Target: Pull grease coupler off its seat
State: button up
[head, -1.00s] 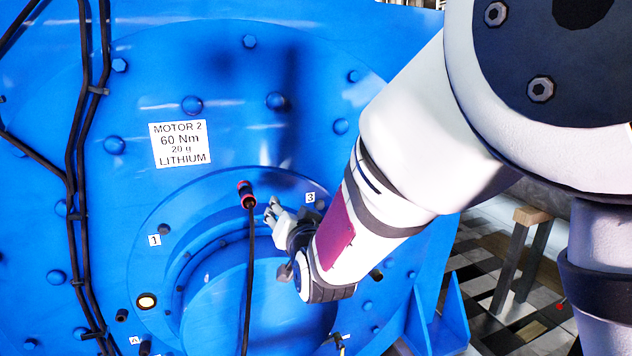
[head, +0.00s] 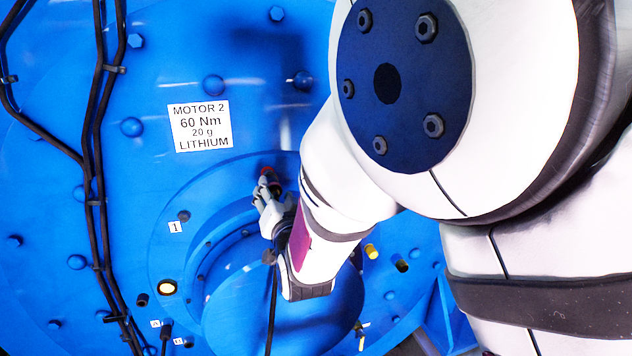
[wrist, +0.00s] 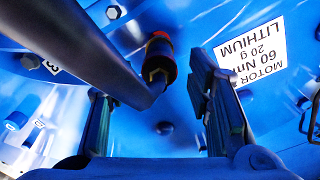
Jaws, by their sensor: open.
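The grease coupler (head: 268,177) is a small red-and-black fitting on the blue motor face, above the round hub. A black hose (head: 271,315) hangs below it. My gripper (head: 263,194) is open at the coupler and partly hides it in the head view. In the wrist view the coupler (wrist: 159,58) shows red with a brass-coloured end, and it lies between the two spread fingers of my gripper (wrist: 149,80). The dark hose runs from it to the upper left, close to the camera. I see no finger clearly pressing on the coupler.
A white label (head: 200,126) reads MOTOR 2, 60 Nm, 20 g, LITHIUM. Black cables (head: 100,190) run down the left. Bolts, a lit round fitting (head: 167,288) and small numbered tags surround the hub (head: 245,310). My arm covers much of the right side.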

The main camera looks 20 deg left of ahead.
aim_at(270, 179)
jog(key=b+x, duration=0.2)
jog(key=x, duration=0.4)
jog(key=shift+w+f+b, duration=0.1)
jog(key=shift+w+b, duration=0.2)
jog(key=shift+b, duration=0.1)
jog(key=shift+b+x, duration=0.35)
jog(key=shift+x, duration=0.55)
grip_shut()
jog(key=shift+s, duration=0.1)
jog(key=shift+p+v, duration=1.1)
jog(key=shift+v, duration=1.8)
jog(key=shift+s, duration=0.15)
